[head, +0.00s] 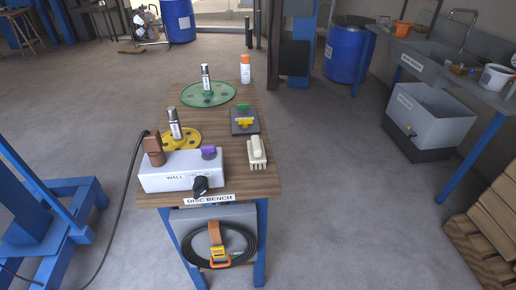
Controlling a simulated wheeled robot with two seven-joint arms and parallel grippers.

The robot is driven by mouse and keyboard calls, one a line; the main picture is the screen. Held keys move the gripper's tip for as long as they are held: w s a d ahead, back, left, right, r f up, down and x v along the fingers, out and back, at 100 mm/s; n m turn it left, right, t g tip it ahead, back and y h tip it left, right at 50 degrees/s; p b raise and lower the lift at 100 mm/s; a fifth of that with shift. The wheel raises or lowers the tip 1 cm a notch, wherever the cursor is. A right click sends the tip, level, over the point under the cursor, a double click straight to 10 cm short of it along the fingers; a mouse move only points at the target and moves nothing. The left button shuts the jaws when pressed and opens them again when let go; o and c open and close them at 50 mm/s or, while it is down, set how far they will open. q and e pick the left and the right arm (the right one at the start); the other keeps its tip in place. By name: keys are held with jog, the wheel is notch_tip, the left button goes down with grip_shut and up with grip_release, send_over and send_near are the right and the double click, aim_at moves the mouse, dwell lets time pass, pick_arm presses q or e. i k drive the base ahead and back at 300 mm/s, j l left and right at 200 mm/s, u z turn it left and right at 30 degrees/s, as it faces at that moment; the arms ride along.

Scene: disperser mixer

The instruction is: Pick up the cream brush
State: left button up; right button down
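The cream brush (257,153) lies on the right side of the wooden disc bench (261,184), near its front edge. It has a cream block with a raised grip, and short bristles show at its near end. It sits to the right of the white wall box and apart from it. Nothing covers it. Neither of my grippers is in the head view.
The white wall box (180,181) with a black knob fills the bench's front left. Behind are a yellow disc (190,139), a green disc (221,99), a grey block (243,128) and a white-and-orange bottle (245,72). Floor right of the bench is clear.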

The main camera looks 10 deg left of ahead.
aim_at(256, 154)
jog(key=i+l+u, duration=0.25)
jog(key=u, duration=0.2)
jog(key=i+l+u, duration=0.15)
jog(key=l+u, duration=0.3)
jog(key=i+l+u, duration=0.15)
jog(key=l+u, duration=1.2)
jog(key=k+l, duration=0.05)
jog(key=l, duration=0.05)
